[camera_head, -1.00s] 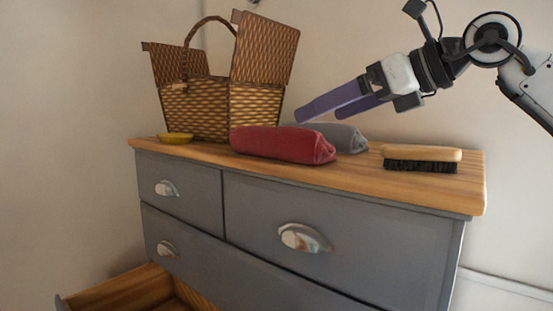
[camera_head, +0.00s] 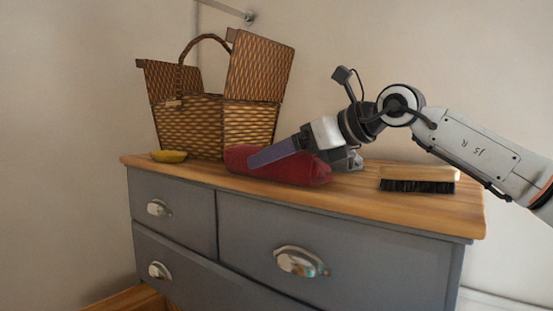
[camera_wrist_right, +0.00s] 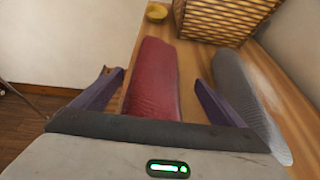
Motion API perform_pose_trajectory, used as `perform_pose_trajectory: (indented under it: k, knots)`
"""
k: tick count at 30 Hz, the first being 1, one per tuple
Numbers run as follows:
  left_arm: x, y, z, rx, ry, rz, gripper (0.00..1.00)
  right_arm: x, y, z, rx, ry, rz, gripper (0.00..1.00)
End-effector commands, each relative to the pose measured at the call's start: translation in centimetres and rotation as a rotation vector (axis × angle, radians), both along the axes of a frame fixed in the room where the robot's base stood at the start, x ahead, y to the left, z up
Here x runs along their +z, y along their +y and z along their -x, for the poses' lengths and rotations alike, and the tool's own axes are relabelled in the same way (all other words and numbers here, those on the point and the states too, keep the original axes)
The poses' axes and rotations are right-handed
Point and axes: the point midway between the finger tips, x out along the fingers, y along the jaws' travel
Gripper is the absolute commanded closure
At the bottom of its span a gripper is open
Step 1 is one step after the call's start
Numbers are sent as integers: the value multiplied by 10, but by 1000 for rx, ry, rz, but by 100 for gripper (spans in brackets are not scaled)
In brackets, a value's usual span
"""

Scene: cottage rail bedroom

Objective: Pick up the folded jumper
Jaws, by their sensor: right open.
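A dark red folded, rolled cloth (camera_head: 290,172), which looks like the jumper, lies on the wooden top of the dresser in front of the wicker basket. A grey folded cloth (camera_wrist_right: 240,90) lies beside it and is mostly hidden behind my gripper in the head view. My right gripper (camera_head: 262,156) is open. In the wrist view its fingers (camera_wrist_right: 160,78) stand on either side of the red cloth, with the right finger between the red and grey cloths. I cannot tell whether either finger touches the cloth. My left gripper is not in view.
An open-lidded wicker basket (camera_head: 249,117) stands at the back left of the dresser top (camera_head: 350,198). A wooden brush with dark bristles (camera_head: 418,180) lies at the right. An open drawer (camera_head: 128,299) shows below left.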

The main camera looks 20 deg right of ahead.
Motion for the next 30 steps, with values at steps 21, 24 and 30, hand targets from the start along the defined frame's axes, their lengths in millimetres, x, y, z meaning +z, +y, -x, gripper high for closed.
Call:
perform_pose_trajectory:
  k: [21,24,30]
  knots:
    - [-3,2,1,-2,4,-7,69,1,0,-1,-1,-3,-1,56]
    - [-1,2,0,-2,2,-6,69,3,0,-1,-1,-3,-2,56]
    - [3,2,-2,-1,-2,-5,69,23,1,-1,-1,-5,-3,56]
